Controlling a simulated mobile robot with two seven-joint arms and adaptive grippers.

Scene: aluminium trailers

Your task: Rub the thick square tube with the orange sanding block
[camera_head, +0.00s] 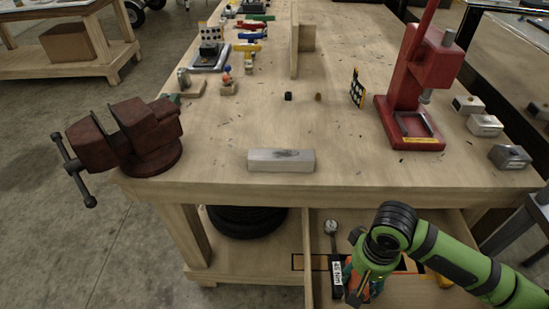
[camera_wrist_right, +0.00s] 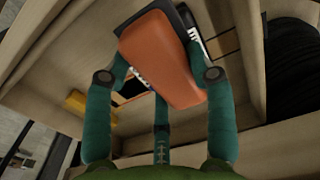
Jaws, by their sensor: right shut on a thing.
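The thick square tube (camera_head: 281,161) lies on the workbench near its front edge, pale grey with a dark smudge on its top. My right gripper (camera_head: 359,277) is low in front of the bench, over an open drawer-like space. In the right wrist view, my right gripper (camera_wrist_right: 158,75) is shut on the orange sanding block (camera_wrist_right: 160,58), with a teal finger on each side. In the head view the block is mostly hidden by the gripper. My left gripper is not in view.
A dark red vise (camera_head: 130,138) stands at the bench's left corner and a red press (camera_head: 415,90) on the right. Small metal blocks (camera_head: 485,125) lie at the right edge. A tool with a white label (camera_head: 337,270) lies below the bench top. The bench around the tube is clear.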

